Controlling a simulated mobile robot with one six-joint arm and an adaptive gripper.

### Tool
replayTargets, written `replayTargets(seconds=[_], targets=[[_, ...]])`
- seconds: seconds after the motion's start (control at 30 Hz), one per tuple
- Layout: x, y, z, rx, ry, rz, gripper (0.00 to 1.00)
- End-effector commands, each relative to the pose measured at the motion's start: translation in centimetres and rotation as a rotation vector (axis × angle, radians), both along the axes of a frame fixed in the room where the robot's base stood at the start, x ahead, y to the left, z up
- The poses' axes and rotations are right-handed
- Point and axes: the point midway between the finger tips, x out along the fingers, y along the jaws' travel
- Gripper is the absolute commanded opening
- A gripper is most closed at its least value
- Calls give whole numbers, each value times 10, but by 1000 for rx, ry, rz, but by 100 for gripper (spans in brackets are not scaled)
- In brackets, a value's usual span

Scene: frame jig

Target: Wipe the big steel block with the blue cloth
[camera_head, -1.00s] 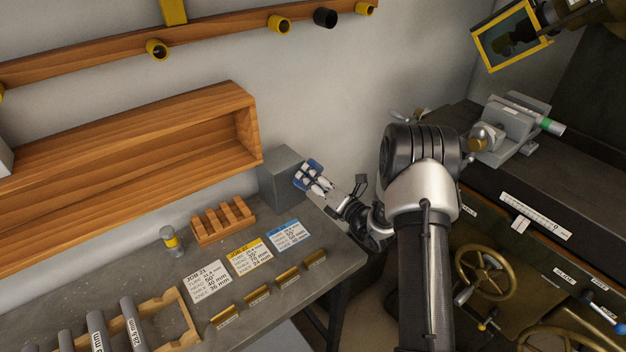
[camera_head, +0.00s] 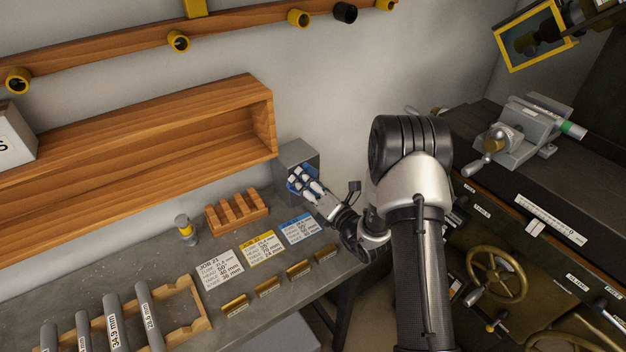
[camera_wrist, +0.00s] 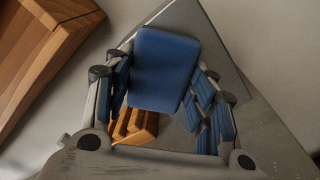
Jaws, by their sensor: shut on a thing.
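The big steel block (camera_head: 294,154) is a grey cube on the back right of the grey bench, against the wall. My gripper (camera_head: 304,182) is in front of the block's near face. It is shut on the blue cloth (camera_wrist: 166,68), which looks like a folded flat pad between the fingers in the wrist view. In the head view only blue edges of the cloth show around the fingers. The block (camera_wrist: 228,62) shows behind the cloth in the wrist view. The cloth overlaps the block's face; whether it touches cannot be told.
A wooden shelf box (camera_head: 264,120) is left of the block. A slotted wooden rack (camera_head: 237,212), job cards (camera_head: 261,250) and brass bars (camera_head: 268,287) lie on the bench. A small yellow-banded bottle (camera_head: 186,230) stands left. A machine with a vise (camera_head: 520,130) is at right.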

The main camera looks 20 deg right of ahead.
Motion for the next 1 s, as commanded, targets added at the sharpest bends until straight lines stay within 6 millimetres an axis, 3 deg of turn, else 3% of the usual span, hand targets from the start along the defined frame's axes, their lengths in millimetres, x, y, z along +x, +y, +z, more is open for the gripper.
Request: replayTargets(seconds=[0.5,0.83,1.0], targets=[[-14,33,1,-1,-2,6,29],[-15,32,0,-2,-1,1,29],[-27,26,0,0,1,-2,29]])
